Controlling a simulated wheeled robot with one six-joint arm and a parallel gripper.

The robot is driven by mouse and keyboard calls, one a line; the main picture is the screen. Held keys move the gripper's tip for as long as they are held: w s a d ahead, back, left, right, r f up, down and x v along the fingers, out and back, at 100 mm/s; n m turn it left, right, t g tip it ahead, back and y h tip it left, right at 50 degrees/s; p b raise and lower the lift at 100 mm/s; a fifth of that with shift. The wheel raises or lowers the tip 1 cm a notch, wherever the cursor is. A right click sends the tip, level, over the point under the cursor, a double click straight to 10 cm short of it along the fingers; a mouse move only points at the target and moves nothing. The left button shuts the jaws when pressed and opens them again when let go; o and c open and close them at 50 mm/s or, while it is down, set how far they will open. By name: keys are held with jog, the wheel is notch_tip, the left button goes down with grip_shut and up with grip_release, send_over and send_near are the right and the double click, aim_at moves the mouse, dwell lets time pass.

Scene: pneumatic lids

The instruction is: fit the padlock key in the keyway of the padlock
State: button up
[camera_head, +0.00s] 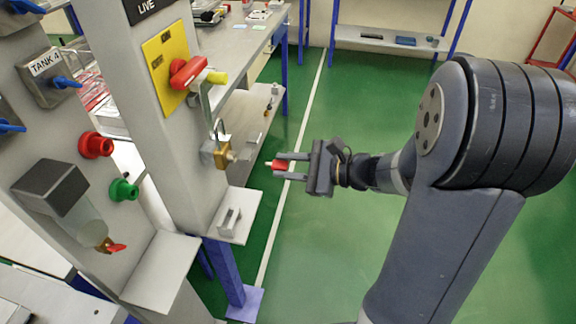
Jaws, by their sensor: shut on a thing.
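The brass padlock (222,154) hangs by its shackle on the grey panel, below the red rotary handle (187,72) on its yellow plate. My gripper (277,168) is to the right of the padlock, apart from it. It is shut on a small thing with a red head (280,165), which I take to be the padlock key. A short pale tip shows at its left, toward the padlock, with a gap between them. The keyway is too small to make out.
A small grey shelf (242,214) juts out below the padlock. Red (95,145) and green (124,189) knobs and a grey dispenser (52,190) are on the nearer panel at left. A workbench (240,45) stands behind. The green floor is clear around my arm.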

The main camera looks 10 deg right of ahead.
jog(key=shift+r, duration=0.15)
grip_shut()
jog(key=shift+b, duration=0.4)
jog(key=t+b, duration=0.1)
jog(key=b, duration=0.1)
jog(key=shift+d+f+n+b, duration=0.1)
jog(key=shift+f+n+b, duration=0.2)
jog(key=shift+n, duration=0.1)
jog(key=shift+w+a+r, duration=0.15)
jog(key=shift+w+a, duration=0.05)
jog(key=shift+a, duration=0.45)
jog(key=shift+w+a+r, duration=0.1)
jog(key=shift+w+a, duration=0.05)
jog(key=shift+a, duration=0.45)
jog(key=shift+r+b+x, duration=0.15)
jog(key=shift+x, duration=0.65)
jog(key=shift+r+b+x, duration=0.15)
jog(key=shift+x, duration=0.6)
jog(key=shift+s+a, duration=0.15)
jog(key=shift+a, duration=0.05)
jog(key=shift+s+r, duration=0.1)
jog(key=shift+r, duration=0.05)
jog(key=shift+s+a+r+n+g+y, duration=0.15)
jog(key=shift+s+r+n+g+y, duration=0.15)
jog(key=shift+s+r, duration=0.15)
